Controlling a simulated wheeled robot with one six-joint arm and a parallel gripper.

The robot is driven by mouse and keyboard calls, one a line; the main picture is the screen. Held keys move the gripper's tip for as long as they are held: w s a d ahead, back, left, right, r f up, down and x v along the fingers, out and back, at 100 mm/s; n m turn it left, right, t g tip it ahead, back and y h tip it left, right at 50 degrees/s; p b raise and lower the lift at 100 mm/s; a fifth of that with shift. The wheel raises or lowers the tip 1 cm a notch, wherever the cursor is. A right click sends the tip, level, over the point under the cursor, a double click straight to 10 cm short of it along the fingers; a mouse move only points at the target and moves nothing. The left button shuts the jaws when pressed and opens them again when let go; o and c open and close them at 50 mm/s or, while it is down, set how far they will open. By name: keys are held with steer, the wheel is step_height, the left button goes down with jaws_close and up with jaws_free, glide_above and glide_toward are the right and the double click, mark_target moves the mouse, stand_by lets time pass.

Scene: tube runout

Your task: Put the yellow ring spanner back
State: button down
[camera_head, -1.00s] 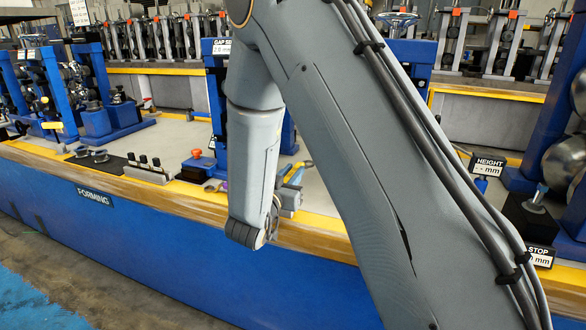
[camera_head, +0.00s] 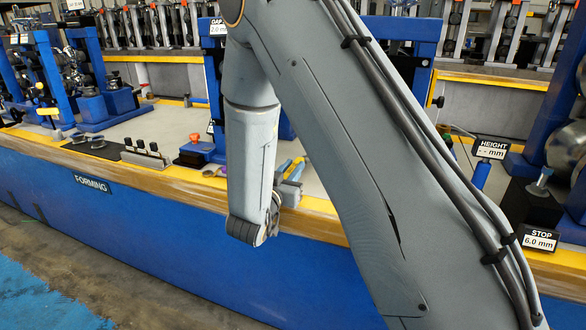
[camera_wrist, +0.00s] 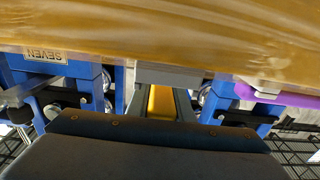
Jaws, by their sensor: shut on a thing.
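My gripper (camera_wrist: 163,92) is shut on the yellow ring spanner (camera_wrist: 160,102), whose yellow surface shows between the two grey fingers in the wrist view. The spanner's ends are hidden there. In the head view my gripper (camera_head: 288,190) is mostly behind my own arm, over the bench's front edge. A small yellow piece (camera_head: 295,167) shows just above it, probably the spanner, with a blue piece beside it. I cannot tell the place where the spanner belongs.
A blue bench (camera_head: 120,225) with a yellow front edge and a FORMING label runs across. Blue roller stands (camera_head: 52,75) are at left; HEIGHT (camera_head: 491,148) and STOP (camera_head: 540,241) displays are at right. Floor in front is clear.

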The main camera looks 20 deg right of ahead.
steer(key=shift+f+b, duration=0.45)
steer(key=shift+f, duration=0.6)
steer(key=c, duration=1)
jaws_free()
steer(key=shift+s, duration=0.1)
steer(key=shift+p+v, duration=1.2)
steer(key=shift+v, duration=1.75)
steer(key=shift+a, duration=0.1)
